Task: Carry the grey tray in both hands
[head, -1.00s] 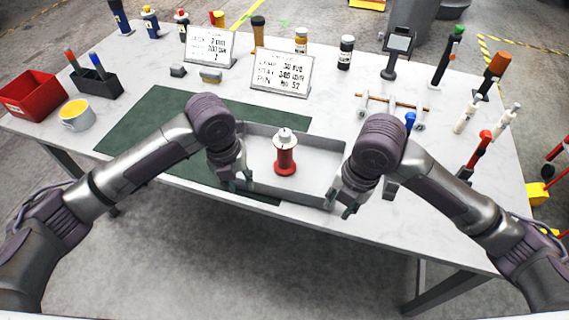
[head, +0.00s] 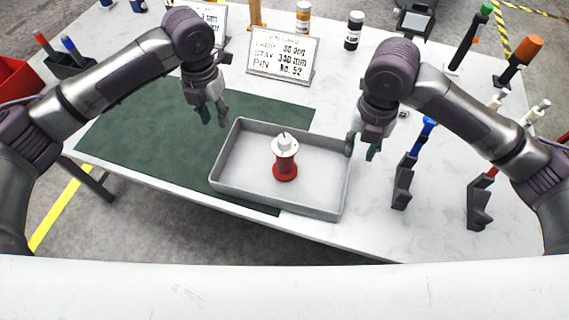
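The grey tray (head: 228,186) is a shallow rectangular box, seen near the front edge of the table in the head view. Its left part lies over the green mat and its right part over the bare top. A red spool-shaped piece with a white top (head: 285,165) stands upright inside it. My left gripper (head: 214,117) is open and empty, above and left of the tray's far left corner, apart from it. My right gripper (head: 361,149) is open beside the tray's right wall, near its far right corner. I cannot tell whether its inner finger touches the rim.
The green mat (head: 150,143) covers the table's left front. A sign (head: 281,54) stands behind the tray. Dark holders (head: 403,185) with a blue-handled tool and others stand to the right. A red bin (head: 15,80) and a pen holder (head: 70,64) are at the left.

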